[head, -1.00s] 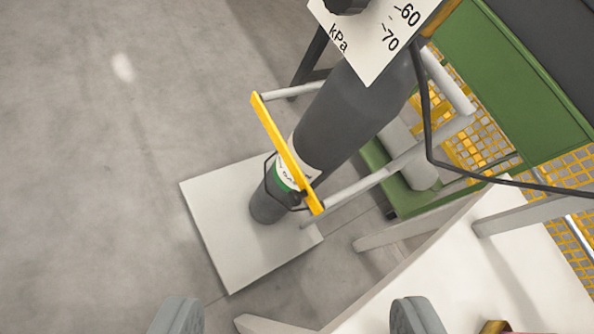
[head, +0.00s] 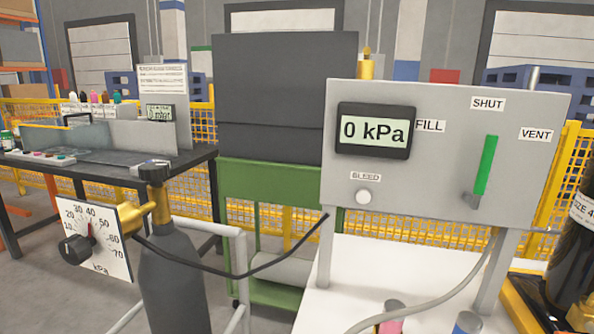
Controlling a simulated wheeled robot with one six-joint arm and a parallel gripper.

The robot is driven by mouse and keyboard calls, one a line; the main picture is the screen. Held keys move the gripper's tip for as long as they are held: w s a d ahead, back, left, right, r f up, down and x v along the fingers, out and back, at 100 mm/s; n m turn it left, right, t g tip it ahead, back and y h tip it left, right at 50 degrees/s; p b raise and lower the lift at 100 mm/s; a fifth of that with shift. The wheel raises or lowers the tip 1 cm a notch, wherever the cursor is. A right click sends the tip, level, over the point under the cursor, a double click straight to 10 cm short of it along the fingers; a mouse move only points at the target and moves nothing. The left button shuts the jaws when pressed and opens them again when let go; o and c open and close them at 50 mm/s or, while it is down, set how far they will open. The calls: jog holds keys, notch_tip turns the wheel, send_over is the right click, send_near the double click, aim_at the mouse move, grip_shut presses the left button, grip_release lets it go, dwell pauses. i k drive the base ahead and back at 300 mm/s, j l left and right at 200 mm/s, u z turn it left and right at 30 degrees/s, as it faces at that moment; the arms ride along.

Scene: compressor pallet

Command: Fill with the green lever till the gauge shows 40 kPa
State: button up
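A grey control panel (head: 440,235) stands at the right on a white table. Its green lever (head: 486,165) stands nearly upright from a pivot at its lower end, its tip below the SHUT label (head: 488,103). The FILL label (head: 430,126) is to its left and the VENT label (head: 535,134) to its right. The panel's digital gauge (head: 374,131) reads 0 kPa. A white BLEED knob (head: 363,197) sits below the gauge. My gripper is not visible in the current view.
A dark gas cylinder (head: 172,285) stands at the left, with a kPa dial (head: 97,240) whose red needle points near 40. A black hose (head: 250,274) runs from it toward the panel. A grey hose (head: 440,298) hangs below the panel.

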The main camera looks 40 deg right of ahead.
aim_at(486, 160)
jog(key=z, duration=1.75)
jog(key=k, duration=0.15)
jog(key=j+z, duration=0.05)
